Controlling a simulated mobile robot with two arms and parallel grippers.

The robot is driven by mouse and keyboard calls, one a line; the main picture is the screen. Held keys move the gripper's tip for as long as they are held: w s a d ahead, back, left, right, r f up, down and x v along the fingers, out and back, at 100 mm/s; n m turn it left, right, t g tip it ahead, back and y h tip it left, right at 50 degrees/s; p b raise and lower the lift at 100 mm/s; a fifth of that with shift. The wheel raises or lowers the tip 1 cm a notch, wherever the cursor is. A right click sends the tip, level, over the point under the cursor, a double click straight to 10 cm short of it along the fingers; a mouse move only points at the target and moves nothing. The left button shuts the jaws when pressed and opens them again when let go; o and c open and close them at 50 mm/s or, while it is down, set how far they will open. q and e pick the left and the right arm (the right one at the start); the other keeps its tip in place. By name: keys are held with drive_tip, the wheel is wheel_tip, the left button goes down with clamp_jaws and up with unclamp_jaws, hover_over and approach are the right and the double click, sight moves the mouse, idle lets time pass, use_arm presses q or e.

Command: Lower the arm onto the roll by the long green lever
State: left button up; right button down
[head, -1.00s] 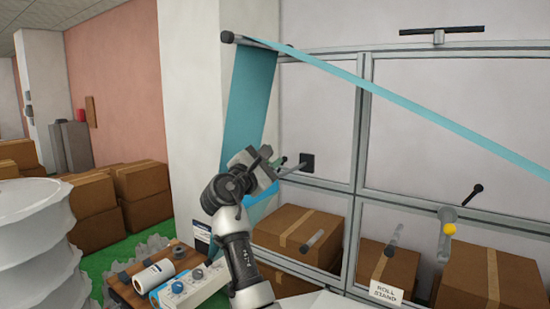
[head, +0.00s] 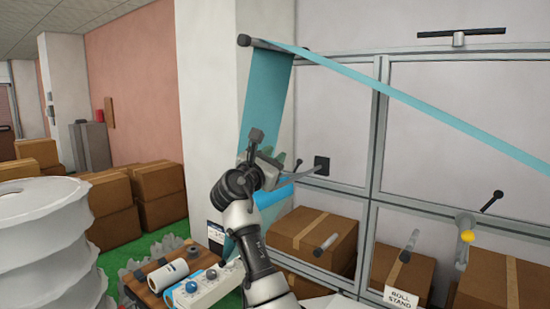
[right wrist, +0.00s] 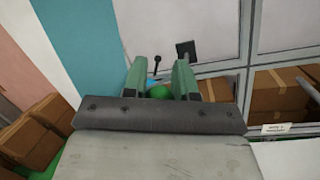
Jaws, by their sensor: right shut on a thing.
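My right gripper (head: 288,162) is in the middle of the head view, in front of the wall frame. In the right wrist view its two green fingers (right wrist: 158,84) are shut on a green knob (right wrist: 158,93), the end of the green lever. Most of the lever is hidden by the gripper. A grey bar (head: 302,172) runs from a black wall plate (head: 321,166) towards the gripper. A blue cylinder, which looks like the roll (head: 276,196), shows just below the gripper, partly hidden. I cannot tell whether the bar touches it. My left gripper is out of view.
A blue web (head: 267,95) hangs from a top rod behind my arm. A blue strip (head: 420,105) slants right. Cartons (head: 312,232) stand behind the lower rods. A white ribbed stack (head: 45,240) is at left, beside a low wooden stand (head: 150,290).

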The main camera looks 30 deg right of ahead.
drive_tip(key=c, duration=1.2)
unclamp_jaws()
drive_tip(key=o, duration=0.3)
drive_tip(key=shift+w+f, duration=0.25)
drive_tip(key=shift+w, duration=0.1)
drive_tip(key=shift+o, duration=0.2)
drive_tip(key=shift+s+a+f+b, duration=0.1)
drive_tip(key=shift+s+a+b, duration=0.2)
drive_tip(key=shift+a, duration=0.05)
drive_tip(key=b+v, duration=0.5)
drive_tip(key=v, duration=0.5)
drive_tip(key=shift+w+f, duration=0.1)
